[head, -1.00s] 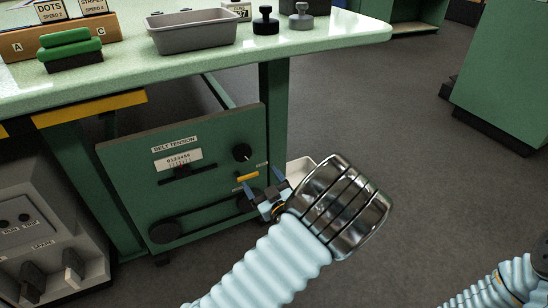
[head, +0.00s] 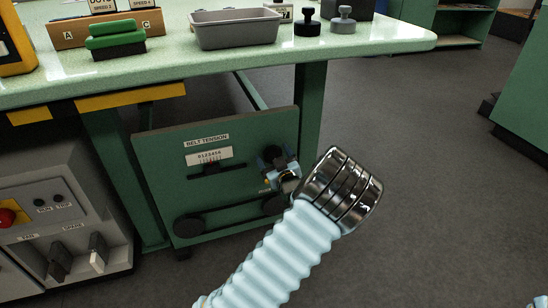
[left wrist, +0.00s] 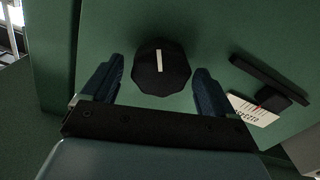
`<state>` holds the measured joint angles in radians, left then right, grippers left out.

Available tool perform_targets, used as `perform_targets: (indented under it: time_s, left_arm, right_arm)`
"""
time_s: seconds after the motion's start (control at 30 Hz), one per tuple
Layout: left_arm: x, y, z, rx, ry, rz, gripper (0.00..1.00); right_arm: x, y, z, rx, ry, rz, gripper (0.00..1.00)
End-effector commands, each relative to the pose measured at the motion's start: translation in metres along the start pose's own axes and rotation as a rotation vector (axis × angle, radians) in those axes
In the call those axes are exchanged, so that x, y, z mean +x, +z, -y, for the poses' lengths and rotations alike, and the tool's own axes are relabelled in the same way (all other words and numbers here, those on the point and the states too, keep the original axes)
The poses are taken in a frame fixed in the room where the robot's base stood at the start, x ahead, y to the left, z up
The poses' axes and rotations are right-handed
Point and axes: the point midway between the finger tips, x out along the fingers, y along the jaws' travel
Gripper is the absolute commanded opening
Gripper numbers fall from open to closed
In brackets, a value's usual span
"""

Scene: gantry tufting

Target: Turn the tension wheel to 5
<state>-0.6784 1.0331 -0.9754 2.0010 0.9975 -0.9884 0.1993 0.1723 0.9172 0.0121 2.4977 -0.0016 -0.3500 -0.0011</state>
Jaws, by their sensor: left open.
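The tension wheel is a black faceted knob (head: 272,154) on the green belt tension panel (head: 160,190). In the left wrist view the knob (left wrist: 161,70) shows a white line on its face. My left gripper (head: 279,168) is at the knob and partly covers it. In the left wrist view my left gripper (left wrist: 157,82) is open, with one blue finger on each side of the knob and gaps between. The scale plate (head: 209,156), marked 0 to 6, has a dark slider (head: 211,168) near its middle. The exact reading is too small to tell. My right gripper is out of view.
Above the panel is a pale green tabletop (head: 380,45) with a grey tray (head: 236,30), green-topped block (head: 116,40) and two knobbed weights (head: 307,22). A grey control box (head: 60,220) stands at left.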

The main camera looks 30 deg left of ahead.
Motion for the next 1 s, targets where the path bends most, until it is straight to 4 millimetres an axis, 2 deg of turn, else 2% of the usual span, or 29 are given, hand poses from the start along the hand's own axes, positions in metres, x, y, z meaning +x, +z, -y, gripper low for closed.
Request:
perform_targets:
  time_s: [0.07,0.43,0.77,1.0]
  left_arm:
    - [0.0,0.0,0.0,0.0,0.0,0.0,0.87]
    - [0.0,0.0,0.0,0.0,0.0,0.0,0.32]
    - [0.0,-0.002,-0.001,0.046,0.0,-0.001,0.31]
    - [0.0,-0.004,-0.002,0.193,0.001,-0.002,0.31]
  right_arm:
    - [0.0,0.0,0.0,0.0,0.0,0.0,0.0]
    - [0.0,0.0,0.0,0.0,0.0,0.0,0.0]
    - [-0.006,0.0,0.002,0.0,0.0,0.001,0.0]
    - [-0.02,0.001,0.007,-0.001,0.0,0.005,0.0]
